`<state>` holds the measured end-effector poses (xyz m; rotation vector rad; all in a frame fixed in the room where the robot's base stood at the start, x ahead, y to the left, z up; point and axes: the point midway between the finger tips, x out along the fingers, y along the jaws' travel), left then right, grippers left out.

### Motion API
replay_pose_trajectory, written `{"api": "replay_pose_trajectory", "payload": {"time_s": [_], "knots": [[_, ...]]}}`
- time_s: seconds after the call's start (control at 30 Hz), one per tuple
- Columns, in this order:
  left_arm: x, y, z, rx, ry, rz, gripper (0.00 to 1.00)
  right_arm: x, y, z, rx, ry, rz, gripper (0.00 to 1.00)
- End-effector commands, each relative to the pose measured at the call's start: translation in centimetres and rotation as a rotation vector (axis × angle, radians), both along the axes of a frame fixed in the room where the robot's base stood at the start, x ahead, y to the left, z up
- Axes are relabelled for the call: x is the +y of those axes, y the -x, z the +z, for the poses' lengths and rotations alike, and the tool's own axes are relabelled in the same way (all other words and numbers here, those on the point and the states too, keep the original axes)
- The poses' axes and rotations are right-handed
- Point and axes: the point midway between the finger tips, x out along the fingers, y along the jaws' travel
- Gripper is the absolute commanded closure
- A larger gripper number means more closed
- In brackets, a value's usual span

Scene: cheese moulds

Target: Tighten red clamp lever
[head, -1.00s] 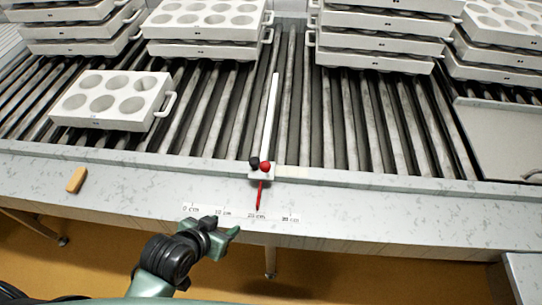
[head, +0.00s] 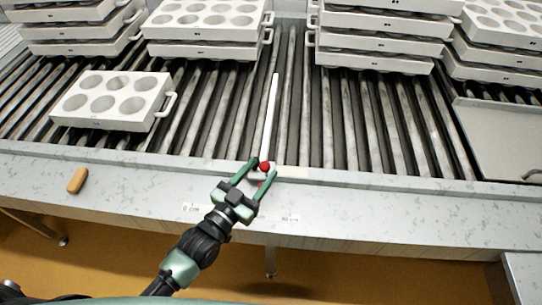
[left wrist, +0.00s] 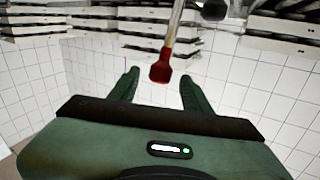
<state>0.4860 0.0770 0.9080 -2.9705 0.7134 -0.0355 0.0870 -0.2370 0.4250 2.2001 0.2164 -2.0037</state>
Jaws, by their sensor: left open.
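The red clamp lever's ball knob (head: 265,166) sits at the near end of a long white guide bar (head: 270,112) that lies along the rollers. My left gripper (head: 265,170) is open, with one finger on each side of the knob in the head view. In the left wrist view the red knob (left wrist: 160,71) hangs on a pale shaft between the fingertips; I cannot tell whether a finger touches it. A dark round knob (left wrist: 214,10) shows beyond. The red pointer and part of the scale are mostly hidden by my left gripper. My right gripper is not in view.
A scale strip (head: 290,218) lies on the grey front ledge (head: 380,205). A yellow-brown block (head: 77,180) lies on the ledge at left. A single white mould (head: 112,120) sits on the rollers, with mould stacks (head: 375,48) behind. The ledge at right is clear.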

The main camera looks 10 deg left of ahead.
Motion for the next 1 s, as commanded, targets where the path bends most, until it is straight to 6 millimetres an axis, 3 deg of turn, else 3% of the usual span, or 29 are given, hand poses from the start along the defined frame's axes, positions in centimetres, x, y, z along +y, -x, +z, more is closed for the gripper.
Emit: {"api": "replay_pose_trajectory", "payload": {"time_s": [0.3,0.67,0.7,0.87,1.0], "knots": [[-2.1,-4.3,0.2,-0.001,-0.001,0.001,0.52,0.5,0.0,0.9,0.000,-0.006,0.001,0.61],[-2.5,-5.0,0.0,0.001,0.000,0.000,0.52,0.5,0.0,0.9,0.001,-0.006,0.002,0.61],[-2.5,-5.0,0.0,0.001,0.000,0.000,0.54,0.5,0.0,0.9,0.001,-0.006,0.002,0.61],[-2.5,-5.0,0.0,0.001,0.000,0.000,0.99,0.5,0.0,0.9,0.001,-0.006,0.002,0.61],[-2.5,-4.9,0.0,0.002,-0.001,0.000,1.00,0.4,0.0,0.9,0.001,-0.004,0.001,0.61]]}}
